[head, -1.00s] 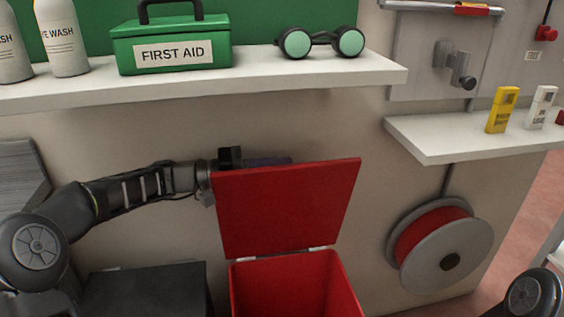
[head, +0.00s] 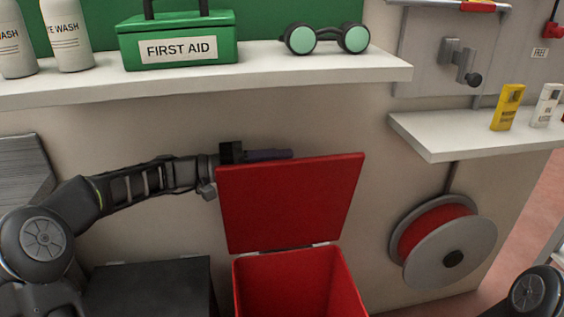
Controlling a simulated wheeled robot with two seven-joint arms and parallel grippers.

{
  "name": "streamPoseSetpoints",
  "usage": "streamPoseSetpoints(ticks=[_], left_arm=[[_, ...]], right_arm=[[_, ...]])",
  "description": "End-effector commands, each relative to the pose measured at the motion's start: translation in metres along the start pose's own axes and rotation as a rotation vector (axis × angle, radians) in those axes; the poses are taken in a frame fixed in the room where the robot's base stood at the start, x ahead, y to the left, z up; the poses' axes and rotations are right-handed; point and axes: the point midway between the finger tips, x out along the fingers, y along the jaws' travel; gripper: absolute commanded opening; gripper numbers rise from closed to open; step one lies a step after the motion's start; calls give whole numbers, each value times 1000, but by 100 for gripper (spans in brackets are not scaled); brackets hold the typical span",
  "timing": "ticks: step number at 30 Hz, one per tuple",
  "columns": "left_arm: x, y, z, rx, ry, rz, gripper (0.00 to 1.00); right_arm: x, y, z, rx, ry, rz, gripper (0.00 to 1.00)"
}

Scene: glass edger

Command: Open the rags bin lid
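The red rags bin (head: 297,285) stands against the wall at the bottom middle of the head view. Its red lid (head: 290,203) stands up on hinges at the bin's back edge, and the bin's mouth is open. My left gripper (head: 268,155) is at the lid's upper left edge, partly behind the lid. Its fingers are largely hidden, so I cannot tell whether they are open or shut. Only a rounded part of my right arm shows at the lower right corner; the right gripper is out of view.
A white shelf (head: 200,84) above holds a green first aid box (head: 178,42), eye wash bottles (head: 66,36) and green-lensed goggles (head: 327,39). A smaller shelf (head: 455,141) and a red hose reel (head: 440,240) are at right. A dark box (head: 150,288) stands left of the bin.

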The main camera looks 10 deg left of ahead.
Motion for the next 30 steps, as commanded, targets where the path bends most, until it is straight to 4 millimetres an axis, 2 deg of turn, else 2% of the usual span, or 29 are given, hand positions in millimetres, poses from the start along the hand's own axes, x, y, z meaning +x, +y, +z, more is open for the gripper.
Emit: streamPoseSetpoints(ticks=[9,14,30], left_arm=[[-50,0,-1,0,4,-3,34],[-68,-1,-1,0,3,-2,34],[-72,-2,0,-2,2,-4,34]], right_arm=[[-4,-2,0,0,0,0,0],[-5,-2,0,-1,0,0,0],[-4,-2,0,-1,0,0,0]])
